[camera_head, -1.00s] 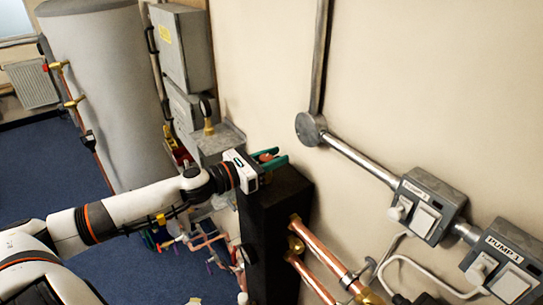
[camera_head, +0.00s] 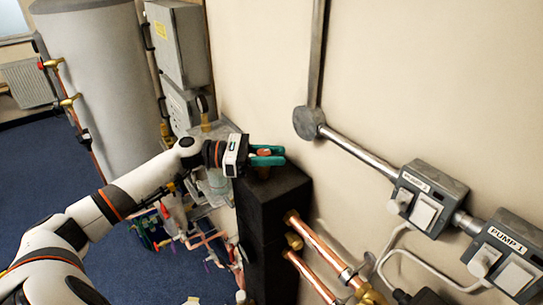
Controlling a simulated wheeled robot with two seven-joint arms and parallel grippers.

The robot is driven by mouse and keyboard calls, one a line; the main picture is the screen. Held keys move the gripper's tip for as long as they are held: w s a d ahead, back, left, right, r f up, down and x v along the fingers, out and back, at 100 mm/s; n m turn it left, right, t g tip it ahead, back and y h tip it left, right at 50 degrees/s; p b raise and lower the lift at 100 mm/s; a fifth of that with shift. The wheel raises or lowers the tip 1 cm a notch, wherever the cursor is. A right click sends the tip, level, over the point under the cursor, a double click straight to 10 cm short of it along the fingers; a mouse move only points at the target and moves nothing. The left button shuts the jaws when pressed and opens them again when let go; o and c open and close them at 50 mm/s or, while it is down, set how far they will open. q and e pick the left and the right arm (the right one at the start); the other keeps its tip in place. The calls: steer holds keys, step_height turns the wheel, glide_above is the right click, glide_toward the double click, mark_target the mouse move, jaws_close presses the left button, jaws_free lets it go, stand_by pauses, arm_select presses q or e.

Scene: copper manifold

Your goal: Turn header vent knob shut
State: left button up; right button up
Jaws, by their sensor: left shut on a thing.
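The header is a tall black block (camera_head: 272,198) against the wall, with copper pipes coming out of its right side. The vent knob (camera_head: 264,153) is a small copper-coloured piece above the header's top, mostly hidden by my gripper. My left gripper (camera_head: 267,154) comes in from the left with its green fingers level over the header's top. The fingers are shut on the vent knob, one on each side of it. My right gripper is not in the head view.
Copper pipes (camera_head: 318,240) run from the header to the lower right. Grey pump switch boxes (camera_head: 428,198) and a conduit (camera_head: 360,157) are on the wall to the right. A grey tank (camera_head: 95,85) and electrical boxes (camera_head: 178,45) stand at the back left. Blue floor is open at left.

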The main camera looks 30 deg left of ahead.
arm_select(q)
steer(key=shift+r, duration=0.15)
steer(key=o, duration=1)
steer(key=shift+c, duration=0.2)
steer(key=shift+a+f, duration=0.15)
steer(key=shift+f, duration=0.05)
steer(key=b+v, duration=0.5)
steer(key=v, duration=0.6)
steer(key=shift+s+a, duration=0.25)
steer(key=shift+a, duration=0.05)
